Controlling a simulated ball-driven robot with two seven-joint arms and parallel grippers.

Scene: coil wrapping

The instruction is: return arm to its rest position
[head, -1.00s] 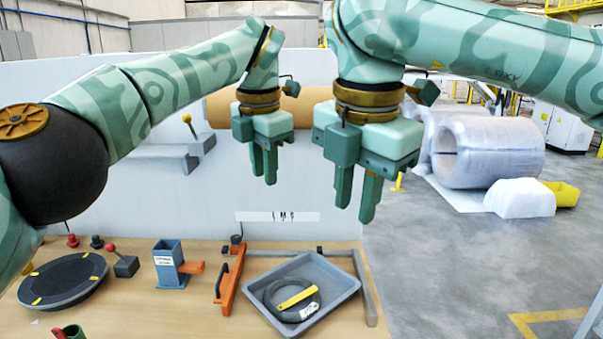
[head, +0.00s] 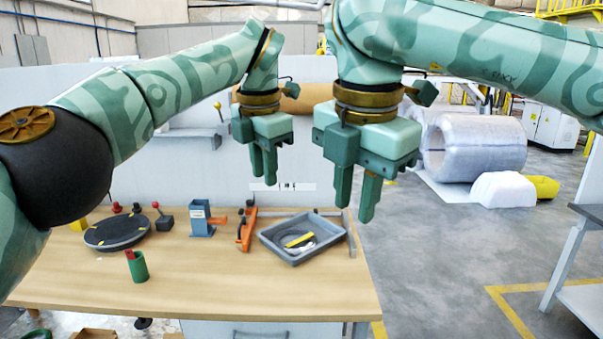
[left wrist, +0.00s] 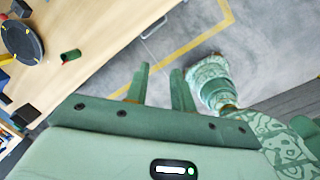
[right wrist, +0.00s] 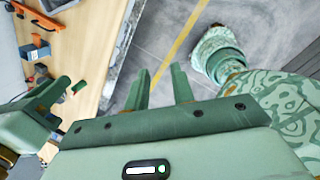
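My left gripper (head: 264,162) hangs fingers-down in the middle of the head view, in front of the pale wall panel. Its two fingers stand apart and empty, as the left wrist view (left wrist: 159,88) shows. My right gripper (head: 354,192) hangs beside it to the right, also pointing down. Its fingers are apart with nothing between them in the right wrist view (right wrist: 160,88). Both grippers are clear of the table.
A round dark turntable (head: 116,232), a green cup (head: 138,268), a blue dispenser (head: 201,220) and an orange tool (head: 245,230) are on the table. A grey workbench (head: 585,220) stands at the right. Wrapped coils (head: 480,147) lie behind on open floor.

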